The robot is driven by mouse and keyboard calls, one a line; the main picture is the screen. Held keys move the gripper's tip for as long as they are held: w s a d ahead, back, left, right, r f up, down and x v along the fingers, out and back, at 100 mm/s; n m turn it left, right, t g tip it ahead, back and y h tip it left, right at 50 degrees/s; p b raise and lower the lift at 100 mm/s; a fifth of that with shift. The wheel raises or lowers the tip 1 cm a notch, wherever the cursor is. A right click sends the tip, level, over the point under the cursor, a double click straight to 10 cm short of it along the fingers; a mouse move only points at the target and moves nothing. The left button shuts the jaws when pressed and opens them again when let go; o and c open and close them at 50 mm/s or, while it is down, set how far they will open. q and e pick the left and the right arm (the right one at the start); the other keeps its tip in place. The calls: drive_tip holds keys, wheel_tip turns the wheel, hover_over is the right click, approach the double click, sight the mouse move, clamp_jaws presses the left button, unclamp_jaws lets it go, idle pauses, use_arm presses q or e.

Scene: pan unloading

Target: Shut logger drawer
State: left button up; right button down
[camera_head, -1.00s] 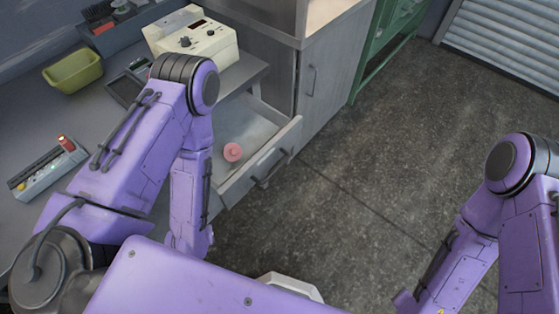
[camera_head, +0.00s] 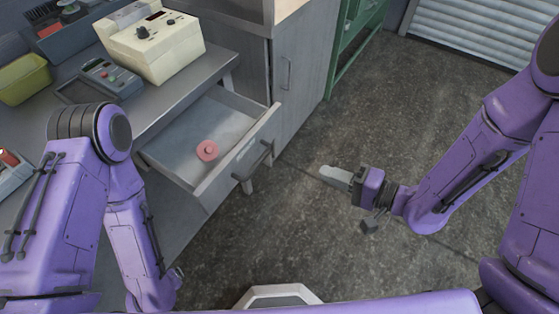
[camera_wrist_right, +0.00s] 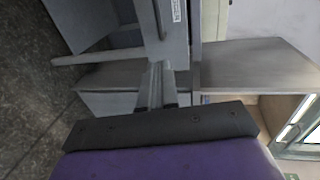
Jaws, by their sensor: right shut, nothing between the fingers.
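A grey drawer (camera_head: 236,158) stands pulled out below the bench in the head view, with a dark bar handle on its front. A round pink object (camera_head: 207,150) lies inside it. My right gripper (camera_head: 328,172) is shut and empty, held over the floor to the right of the drawer front and apart from it. In the right wrist view my shut fingers (camera_wrist_right: 156,82) point towards a grey front (camera_wrist_right: 172,45) with a handle and a small white label, its text too small to read. My left arm hangs left of the drawer; its gripper is out of view.
The bench (camera_head: 185,95) carries a cream device (camera_head: 150,45), a grey handheld meter (camera_head: 110,77) and a yellow-green bin (camera_head: 22,80). A grey cabinet (camera_head: 290,80) stands right of the drawer, with a green frame (camera_head: 350,40) beyond. The floor (camera_head: 420,85) is clear.

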drive_tip(key=p+x, duration=0.1)
drive_tip(key=x, duration=1.3)
drive_tip(key=shift+p, duration=0.4)
drive_tip(key=shift+s, duration=0.1)
